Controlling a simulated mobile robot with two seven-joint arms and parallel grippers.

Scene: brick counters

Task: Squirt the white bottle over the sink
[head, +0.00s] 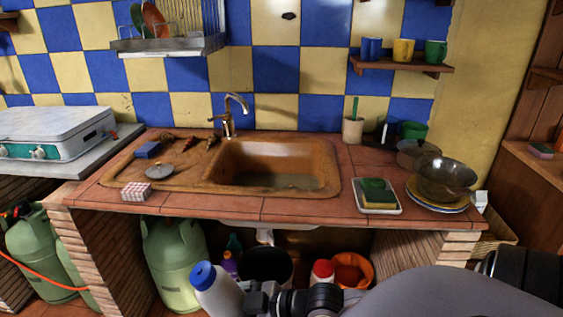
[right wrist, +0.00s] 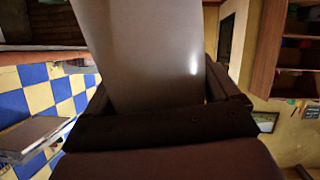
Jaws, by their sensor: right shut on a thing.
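The white bottle (head: 222,295) with a blue cap is at the bottom of the head view, tilted with its cap to the upper left. My right gripper (head: 252,298) is shut on it. In the right wrist view the pale bottle body (right wrist: 150,50) stands between the two dark fingers. The brown sink (head: 230,182) is set in the tiled counter, with a basin on the right and a drainboard on the left. The bottle appears in front of the counter and below its front edge, not over the basin. My left gripper is not in view.
A brass tap (head: 229,118) rises behind the basin. A sponge tray (head: 397,208) and a glass bowl (head: 445,177) stand at the right. Green gas bottles (head: 172,255) are below.

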